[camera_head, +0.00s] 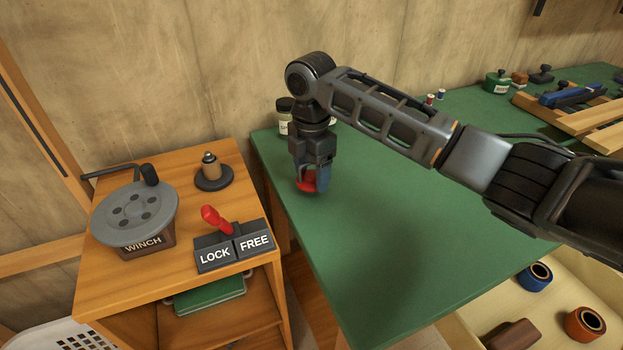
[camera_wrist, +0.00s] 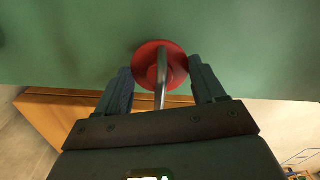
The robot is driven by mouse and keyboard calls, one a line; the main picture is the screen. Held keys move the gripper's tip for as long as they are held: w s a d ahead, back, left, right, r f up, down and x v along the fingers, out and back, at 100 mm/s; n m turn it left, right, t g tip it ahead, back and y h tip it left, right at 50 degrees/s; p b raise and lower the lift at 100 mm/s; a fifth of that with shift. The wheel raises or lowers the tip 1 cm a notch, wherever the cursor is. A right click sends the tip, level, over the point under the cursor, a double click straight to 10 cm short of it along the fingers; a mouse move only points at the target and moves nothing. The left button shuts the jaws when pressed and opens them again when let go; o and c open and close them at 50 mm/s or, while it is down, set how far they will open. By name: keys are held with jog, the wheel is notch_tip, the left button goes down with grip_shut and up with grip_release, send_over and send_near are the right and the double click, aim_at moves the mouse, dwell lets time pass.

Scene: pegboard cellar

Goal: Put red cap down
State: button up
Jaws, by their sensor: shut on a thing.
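The red cap (camera_head: 307,186) is between the fingers of my gripper (camera_head: 311,172), over the left part of the green tabletop (camera_head: 400,240). In the wrist view the cap (camera_wrist: 150,52) is a round red disc with a shiny metal rod across its middle. My gripper (camera_wrist: 161,74) has one finger on each side of it and is shut on it. The fingers hide part of the cap in the head view. I cannot tell whether the cap touches the tabletop.
A wooden cabinet to the left holds a winch (camera_head: 134,215), a LOCK/FREE lever (camera_head: 233,243) and a small knob-topped piece (camera_head: 212,172). A jar (camera_head: 285,115) stands behind my gripper. Spools (camera_head: 441,95) and wooden rails (camera_head: 570,118) are farther back right. The front green surface is clear.

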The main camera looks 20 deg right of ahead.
jog(key=shift+f, duration=1.3)
jog(key=shift+f, duration=0.1)
jog(key=o, duration=1)
notch_tip(320, 180, up, 12)
jog(key=shift+r, duration=0.15)
